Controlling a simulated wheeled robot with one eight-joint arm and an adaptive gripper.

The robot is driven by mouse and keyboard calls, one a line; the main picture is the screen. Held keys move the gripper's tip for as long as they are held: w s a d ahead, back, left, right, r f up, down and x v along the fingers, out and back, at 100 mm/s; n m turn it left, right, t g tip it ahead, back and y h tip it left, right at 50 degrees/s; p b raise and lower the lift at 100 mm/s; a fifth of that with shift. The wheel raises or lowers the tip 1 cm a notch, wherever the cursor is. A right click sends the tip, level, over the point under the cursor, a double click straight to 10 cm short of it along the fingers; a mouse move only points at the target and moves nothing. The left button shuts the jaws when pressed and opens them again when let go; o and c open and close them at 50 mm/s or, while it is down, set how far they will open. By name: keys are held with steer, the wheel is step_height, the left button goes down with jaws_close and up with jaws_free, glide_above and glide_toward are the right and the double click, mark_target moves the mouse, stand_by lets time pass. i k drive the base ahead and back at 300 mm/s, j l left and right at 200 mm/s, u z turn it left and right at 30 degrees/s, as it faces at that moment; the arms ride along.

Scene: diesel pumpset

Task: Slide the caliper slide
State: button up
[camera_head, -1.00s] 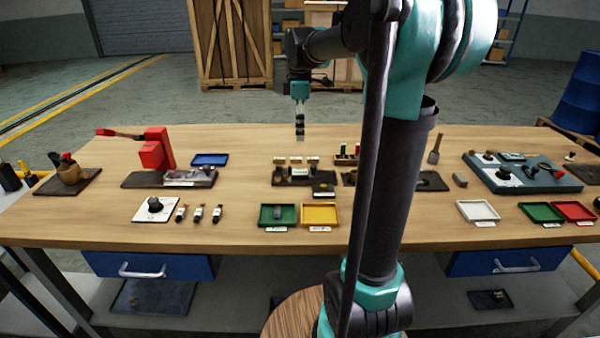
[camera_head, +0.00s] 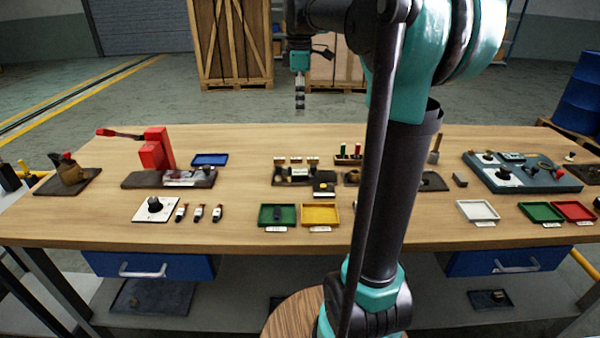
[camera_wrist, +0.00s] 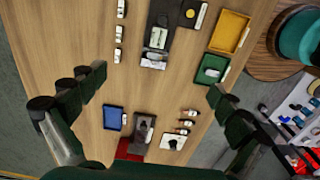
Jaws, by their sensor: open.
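My gripper (camera_head: 300,108) hangs above the back of the workbench in the head view, its fingers pointing down and clear of everything. In the wrist view my gripper (camera_wrist: 157,80) shows its two dark fingers spread wide apart with nothing between them. A dark mat (camera_head: 278,181) with small parts lies at the middle of the bench. In the wrist view a dark tray with a grey instrument (camera_wrist: 158,37) lies at the top centre. I cannot tell for sure which item is the caliper or where its slide stands.
Green tray (camera_head: 277,225) and yellow tray (camera_head: 320,224) lie in front of the mat. A red press (camera_head: 157,150) and a blue tray (camera_head: 210,159) are on the left. A grey board (camera_head: 520,177) lies on the right. Bare wood shows between the blue tray and the mat.

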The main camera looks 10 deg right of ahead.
mark_target(294, 174)
steer(key=k+l, duration=0.8)
